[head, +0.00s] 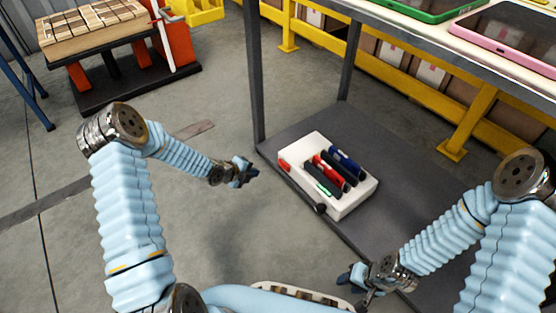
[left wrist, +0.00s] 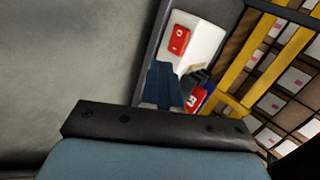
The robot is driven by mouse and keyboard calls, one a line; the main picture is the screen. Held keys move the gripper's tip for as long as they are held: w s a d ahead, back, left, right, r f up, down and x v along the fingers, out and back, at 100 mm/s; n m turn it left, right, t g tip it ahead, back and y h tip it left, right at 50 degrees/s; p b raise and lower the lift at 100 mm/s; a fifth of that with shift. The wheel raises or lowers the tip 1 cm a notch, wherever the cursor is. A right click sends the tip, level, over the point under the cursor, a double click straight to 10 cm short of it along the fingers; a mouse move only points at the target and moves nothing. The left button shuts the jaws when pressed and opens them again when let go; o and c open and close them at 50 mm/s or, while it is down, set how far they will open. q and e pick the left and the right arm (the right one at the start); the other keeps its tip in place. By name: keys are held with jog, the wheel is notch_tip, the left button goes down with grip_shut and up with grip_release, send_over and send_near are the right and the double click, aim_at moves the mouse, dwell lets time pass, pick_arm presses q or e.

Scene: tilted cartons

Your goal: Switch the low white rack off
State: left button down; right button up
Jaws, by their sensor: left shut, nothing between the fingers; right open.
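The low white rack (head: 302,151) sits on the dark lower shelf and holds several dark pens or markers with blue, red and green parts. A red switch (head: 284,163) is at its left end; it also shows in the left wrist view (left wrist: 179,40) with a small white mark. A black round knob (head: 320,208) is at the rack's near side. My left gripper (head: 252,172) is shut and empty, a little left of the red switch and apart from it. In the left wrist view its fingers (left wrist: 163,84) point towards the rack. My right gripper (head: 348,281) is open, near the shelf's front edge.
The dark shelf (head: 305,124) has bare room around the rack. A table leg (head: 255,80) rises at its left corner, and a tabletop with green and pink trays (head: 500,37) is above. A yellow rail (head: 400,95) runs behind.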

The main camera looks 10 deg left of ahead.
pick_arm(q)
jog(key=shift+w+a+m, duration=0.25)
jog(key=shift+w+m, duration=0.05)
jog(key=shift+w, duration=0.1)
jog(key=b, duration=0.3)
send_near(280, 165)
jog(key=shift+x, duration=2.95)
